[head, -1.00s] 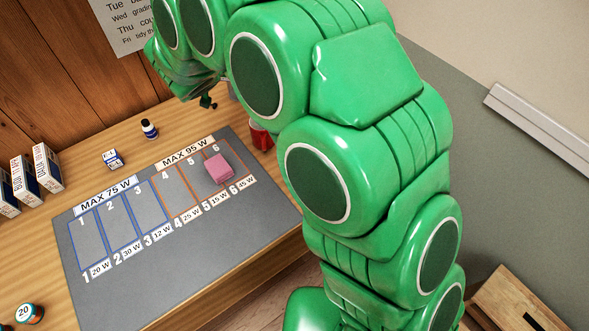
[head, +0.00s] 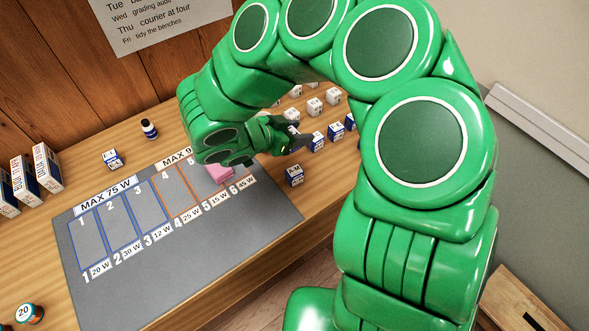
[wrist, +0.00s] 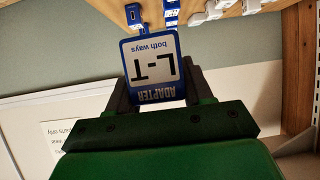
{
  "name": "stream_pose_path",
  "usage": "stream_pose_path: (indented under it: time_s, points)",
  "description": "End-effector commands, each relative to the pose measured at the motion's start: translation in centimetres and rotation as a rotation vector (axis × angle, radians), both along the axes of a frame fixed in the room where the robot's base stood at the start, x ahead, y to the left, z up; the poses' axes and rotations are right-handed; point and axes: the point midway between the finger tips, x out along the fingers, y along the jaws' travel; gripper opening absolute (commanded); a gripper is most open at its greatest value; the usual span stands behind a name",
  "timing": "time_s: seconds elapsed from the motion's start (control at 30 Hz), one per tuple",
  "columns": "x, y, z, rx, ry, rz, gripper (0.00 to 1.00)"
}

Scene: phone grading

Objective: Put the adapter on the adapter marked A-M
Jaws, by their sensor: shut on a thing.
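My gripper (wrist: 160,110) is shut on a blue adapter (wrist: 152,68), whose white label reads L-T, both ways, upside down in the wrist view. A blue connector end sticks out of its far side. In the head view my gripper (head: 297,140) is above the right part of the bench, and I cannot make out the held adapter there. The adapter marked A-M (head: 293,177) is a small blue block with a white label, standing on the wood beside the grey mat's right edge. It is below my gripper in the picture and apart from it.
Several blue adapters (head: 318,141) and white blocks (head: 314,106) stand in rows at the back right. A grey mat (head: 150,275) with numbered slots lies at the left. A pink block (head: 219,174) is on it, partly behind my arm. A dark bottle (head: 149,129) stands behind the mat.

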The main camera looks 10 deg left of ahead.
Motion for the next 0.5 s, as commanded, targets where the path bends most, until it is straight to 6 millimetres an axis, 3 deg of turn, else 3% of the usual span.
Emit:
stream_pose_path:
  time_s: [0.17,0.5]
  points:
    - [-1.5,-1.0,-0.4,-0.001,-0.002,-0.029,0.21]
    - [-1.6,-1.1,-3.2,-0.005,0.0,-0.031,0.21]
